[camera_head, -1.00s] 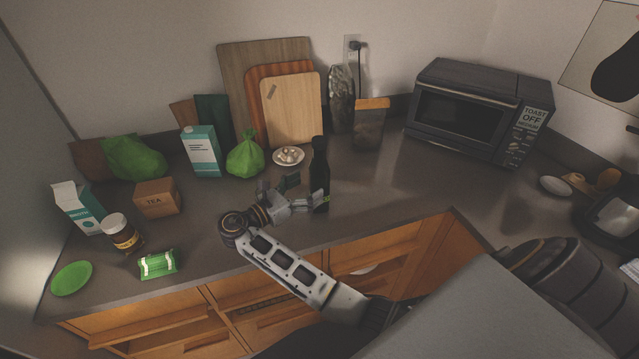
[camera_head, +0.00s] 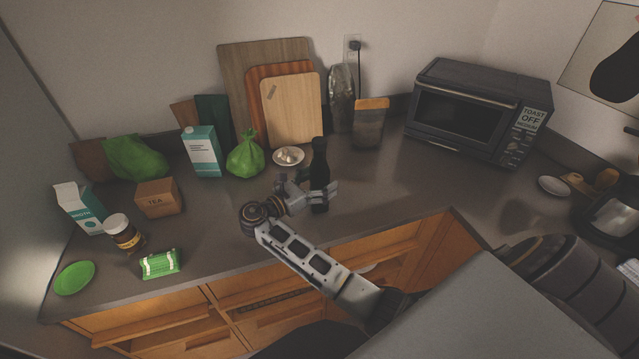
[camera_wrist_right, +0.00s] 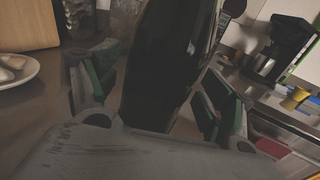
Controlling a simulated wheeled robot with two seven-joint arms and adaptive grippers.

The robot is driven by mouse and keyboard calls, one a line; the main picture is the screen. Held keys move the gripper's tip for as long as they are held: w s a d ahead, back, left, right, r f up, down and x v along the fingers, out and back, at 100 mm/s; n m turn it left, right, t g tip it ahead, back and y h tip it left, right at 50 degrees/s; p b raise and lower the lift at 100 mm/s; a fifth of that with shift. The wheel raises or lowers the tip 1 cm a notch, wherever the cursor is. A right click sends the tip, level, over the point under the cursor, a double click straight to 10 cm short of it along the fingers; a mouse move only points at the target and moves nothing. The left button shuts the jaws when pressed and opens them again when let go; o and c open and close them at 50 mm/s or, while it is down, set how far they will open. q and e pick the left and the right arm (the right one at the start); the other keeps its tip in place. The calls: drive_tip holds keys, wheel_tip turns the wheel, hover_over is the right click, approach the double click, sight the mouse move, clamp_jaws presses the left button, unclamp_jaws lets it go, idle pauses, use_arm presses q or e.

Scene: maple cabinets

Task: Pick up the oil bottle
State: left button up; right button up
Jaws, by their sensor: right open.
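In the right wrist view the dark bottle (camera_wrist_right: 160,70) fills the middle, between the two green-padded fingers. My right gripper (camera_head: 318,194) is at the bottle's lower half in the head view. In the right wrist view my right gripper (camera_wrist_right: 155,95) is open, with a finger on each side of the bottle and visible gaps beside it. The bottle's base is hidden in the right wrist view. My left gripper is not in view.
A plate of garlic (camera_head: 289,157) sits just behind and left of the bottle. A green bag (camera_head: 245,157), a teal carton (camera_head: 202,152) and a tea box (camera_head: 158,197) stand farther left. A toaster oven (camera_head: 478,108) is at the right. The counter between bottle and oven is clear.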

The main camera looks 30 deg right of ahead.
drive_tip(key=shift+d, duration=0.1)
drive_tip(key=shift+c, duration=0.4)
drive_tip(key=c, duration=1.4)
